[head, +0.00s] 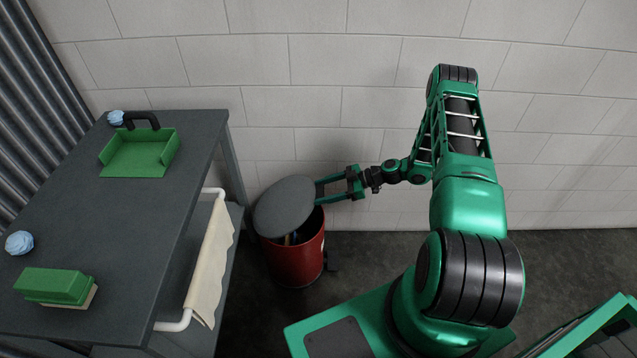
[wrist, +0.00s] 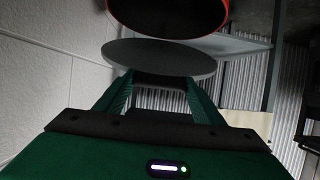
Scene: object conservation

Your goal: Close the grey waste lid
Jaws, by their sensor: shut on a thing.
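The grey waste lid (head: 284,207) is a round disc standing tilted open above the red bin (head: 297,262), whose dark inside shows in part below it. My gripper (head: 320,190) reaches in from the right, shut on the lid's right edge. In the wrist view the lid (wrist: 158,56) lies between and beyond the fingertips of my gripper (wrist: 157,80), and the red bin (wrist: 165,12) shows upside down at the top. The exact contact of the fingers on the lid is partly hidden.
A dark table (head: 130,225) stands left of the bin, with a cream cloth (head: 212,262) on its side rail. A green dustpan (head: 142,150), a green brush (head: 57,285) and blue crumpled balls (head: 19,243) lie on it. The tiled wall (head: 330,120) is close behind the bin.

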